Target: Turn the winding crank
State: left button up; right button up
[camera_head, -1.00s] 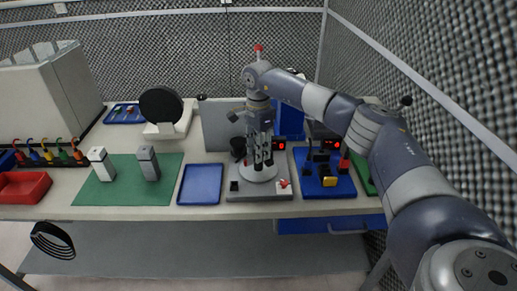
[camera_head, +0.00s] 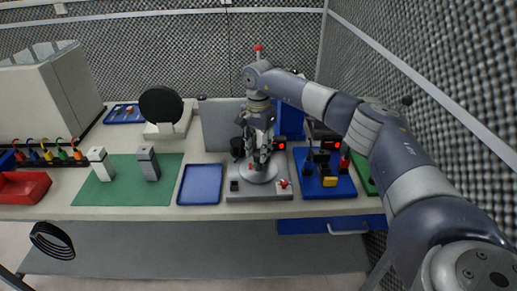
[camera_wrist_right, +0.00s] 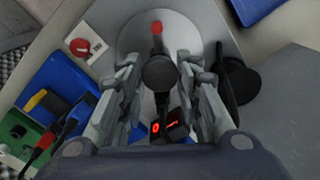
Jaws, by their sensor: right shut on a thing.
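The winding crank is a pale round disc (camera_head: 258,176) on a grey base plate (camera_head: 240,196), with a red mark on the disc. In the right wrist view the disc (camera_wrist_right: 185,30) shows its red mark (camera_wrist_right: 157,28) and a round black knob (camera_wrist_right: 159,74). My right gripper (camera_head: 260,164) points down over the disc. In the wrist view its fingers (camera_wrist_right: 159,68) stand on either side of the knob, shut on it. The fingers hide part of the disc in the head view. My left gripper is not in view.
A blue board (camera_head: 325,187) with black and yellow parts and a red display stands close on the right. A blue tray (camera_head: 200,185) lies left of the base plate. A grey panel (camera_head: 220,128) rises behind. A green mat (camera_head: 120,195) holds two blocks.

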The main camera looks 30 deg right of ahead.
aim_at(258, 152)
jog(key=shift+n, duration=0.5)
dwell(0.3)
jog(key=o, duration=1.1)
notch_tip(258, 152, up, 12)
